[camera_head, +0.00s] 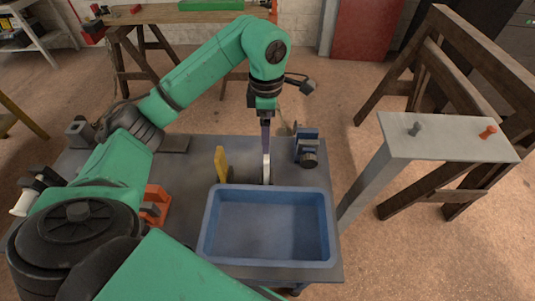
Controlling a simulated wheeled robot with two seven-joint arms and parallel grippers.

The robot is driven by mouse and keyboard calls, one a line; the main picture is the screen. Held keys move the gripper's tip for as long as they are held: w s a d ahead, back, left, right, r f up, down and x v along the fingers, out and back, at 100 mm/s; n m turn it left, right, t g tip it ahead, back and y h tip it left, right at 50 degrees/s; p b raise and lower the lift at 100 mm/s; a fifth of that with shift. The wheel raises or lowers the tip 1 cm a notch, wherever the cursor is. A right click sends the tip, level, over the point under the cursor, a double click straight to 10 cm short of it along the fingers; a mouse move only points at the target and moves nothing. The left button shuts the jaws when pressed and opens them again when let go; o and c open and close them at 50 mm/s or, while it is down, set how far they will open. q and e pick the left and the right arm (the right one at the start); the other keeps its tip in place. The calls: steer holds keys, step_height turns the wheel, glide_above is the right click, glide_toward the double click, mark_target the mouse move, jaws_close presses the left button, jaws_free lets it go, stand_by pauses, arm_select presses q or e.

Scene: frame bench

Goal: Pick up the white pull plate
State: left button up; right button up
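A thin white plate (266,169) stands upright on the grey bench top, just behind the blue tray; I take it to be the white pull plate. My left gripper (266,150) points straight down right above it, with its fingertips at the plate's upper edge. The fingers are seen edge-on, so whether they are open or closed around the plate does not show. The plate's lower part is partly hidden by the tray's rear rim. My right gripper is not in view.
The empty blue tray (265,226) fills the front of the bench (179,176). A yellow upright plate (221,164) is left of the white plate, and a blue-and-grey device (307,147) is to its right. A grey panel (450,136) with dark and orange knobs stands at right.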

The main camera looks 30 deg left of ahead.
mark_target(267, 156)
arm_select(q)
steer(key=f, duration=0.2)
steer(key=s+f+p, duration=0.1)
steer(key=f+p, duration=0.1)
steer(key=f, duration=0.1)
steer(key=shift+s+d+f, duration=0.3)
steer(key=shift+s+d, duration=0.05)
steer(key=shift+d, duration=0.05)
step_height(267, 156, down, 7)
steer(key=p, duration=0.3)
steer(key=shift+w+r, duration=0.15)
steer(key=shift+a+f, duration=0.1)
steer(key=shift+f, duration=0.1)
steer(key=shift+c, duration=1.2)
steer(key=shift+w, duration=0.1)
jaws_close()
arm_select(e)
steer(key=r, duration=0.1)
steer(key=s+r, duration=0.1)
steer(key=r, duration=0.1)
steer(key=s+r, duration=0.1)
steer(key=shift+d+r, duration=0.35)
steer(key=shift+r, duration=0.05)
